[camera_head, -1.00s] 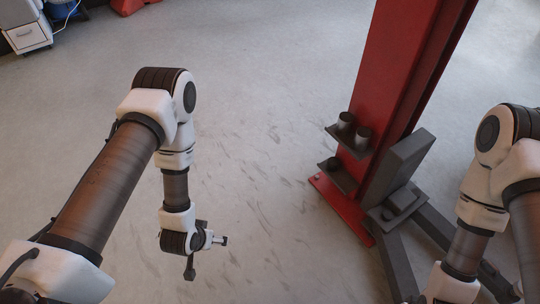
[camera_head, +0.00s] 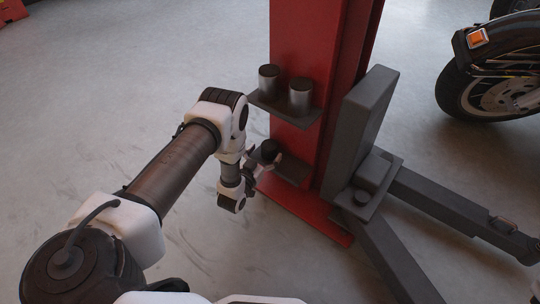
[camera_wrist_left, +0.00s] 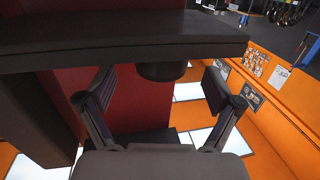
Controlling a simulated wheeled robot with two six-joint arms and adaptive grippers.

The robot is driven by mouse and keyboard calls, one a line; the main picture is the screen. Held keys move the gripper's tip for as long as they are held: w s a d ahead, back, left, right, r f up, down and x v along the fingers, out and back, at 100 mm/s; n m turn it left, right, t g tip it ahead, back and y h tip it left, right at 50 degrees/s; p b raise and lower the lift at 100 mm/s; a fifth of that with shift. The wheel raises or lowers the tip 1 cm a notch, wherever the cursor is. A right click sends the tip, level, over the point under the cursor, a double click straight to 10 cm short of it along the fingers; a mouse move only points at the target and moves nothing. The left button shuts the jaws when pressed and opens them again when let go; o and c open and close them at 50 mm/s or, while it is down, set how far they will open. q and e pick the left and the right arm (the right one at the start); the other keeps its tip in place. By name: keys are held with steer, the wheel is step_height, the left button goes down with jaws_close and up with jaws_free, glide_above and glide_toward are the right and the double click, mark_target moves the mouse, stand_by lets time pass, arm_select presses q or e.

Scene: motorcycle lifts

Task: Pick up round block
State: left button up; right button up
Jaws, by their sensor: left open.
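The round block (camera_head: 269,148) is a dark, short round piece on the small lower shelf of the red lift post. In the left wrist view, which looks upside down, the round block (camera_wrist_left: 162,71) meets the shelf's dark edge and appears between the spread fingers. My left gripper (camera_head: 262,163) is at the front of the lower shelf, close to the block. In the left wrist view my left gripper (camera_wrist_left: 162,85) is open, with a finger towards each side of the block. Contact cannot be told. My right gripper is out of view.
The upper shelf (camera_head: 284,109) is just above, with two metal cylinders (camera_head: 299,95) on it. The red post (camera_head: 320,60) stands behind. A grey lift arm (camera_head: 440,206) runs right, below a motorcycle wheel (camera_head: 490,95).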

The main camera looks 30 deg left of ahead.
mark_target(270, 146)
arm_select(q)
steer(key=w, duration=0.1)
steer(key=w+b, duration=0.1)
steer(key=w+f+b, duration=0.1)
steer(key=shift+a, duration=0.25)
steer(key=shift+w+r, duration=0.1)
steer(key=shift+w, duration=0.25)
steer(key=shift+r, duration=0.15)
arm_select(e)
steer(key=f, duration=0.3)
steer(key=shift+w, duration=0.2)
arm_select(q)
steer(key=c, duration=1.3)
steer(key=shift+c, duration=0.2)
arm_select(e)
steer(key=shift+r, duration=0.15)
